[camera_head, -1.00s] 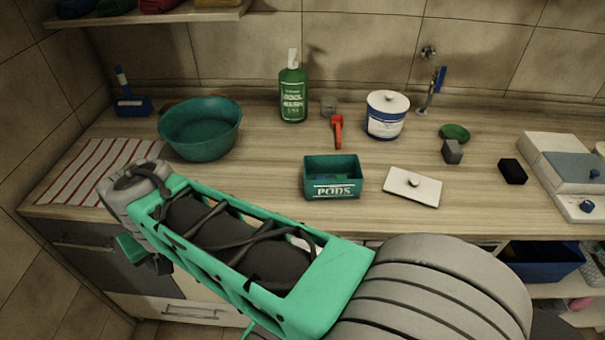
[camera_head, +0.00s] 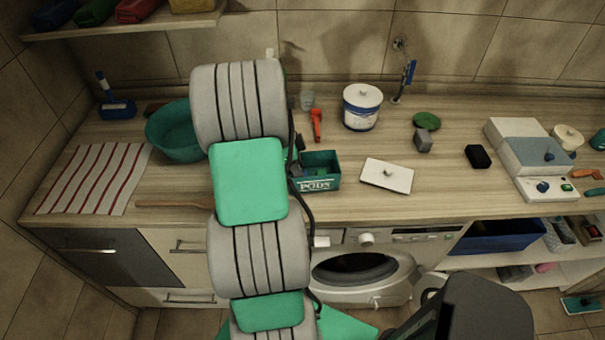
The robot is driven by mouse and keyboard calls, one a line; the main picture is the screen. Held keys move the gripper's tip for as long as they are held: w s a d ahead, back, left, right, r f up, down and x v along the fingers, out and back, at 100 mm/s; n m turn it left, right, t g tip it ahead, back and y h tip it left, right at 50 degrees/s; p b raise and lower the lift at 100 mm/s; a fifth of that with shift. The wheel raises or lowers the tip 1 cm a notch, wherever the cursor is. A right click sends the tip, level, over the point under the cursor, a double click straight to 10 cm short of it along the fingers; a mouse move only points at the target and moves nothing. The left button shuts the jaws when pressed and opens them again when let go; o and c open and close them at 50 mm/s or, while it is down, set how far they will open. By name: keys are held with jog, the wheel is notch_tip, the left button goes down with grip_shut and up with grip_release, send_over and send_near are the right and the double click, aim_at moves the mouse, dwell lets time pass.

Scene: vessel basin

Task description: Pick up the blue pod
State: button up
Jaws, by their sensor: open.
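The green box marked PODS (camera_head: 318,184) stands on the worktop, right of my raised arm, with its open top up. Its inside is dark and partly covered, and I cannot clearly make out a blue pod in it. My gripper (camera_head: 295,164) shows only as a small dark and green part at the box's left edge. Most of it is hidden behind my arm. It is open, and I cannot tell whether it touches the box.
A white lid (camera_head: 386,177) lies right of the box, with an orange-red tool (camera_head: 316,124) behind it. A white tub (camera_head: 361,108) stands at the back. A teal basin (camera_head: 172,130) and striped cloth (camera_head: 95,178) are at left. A black block (camera_head: 478,157) lies further right.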

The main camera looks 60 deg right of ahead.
jog(key=shift+x, duration=0.95)
grip_shut()
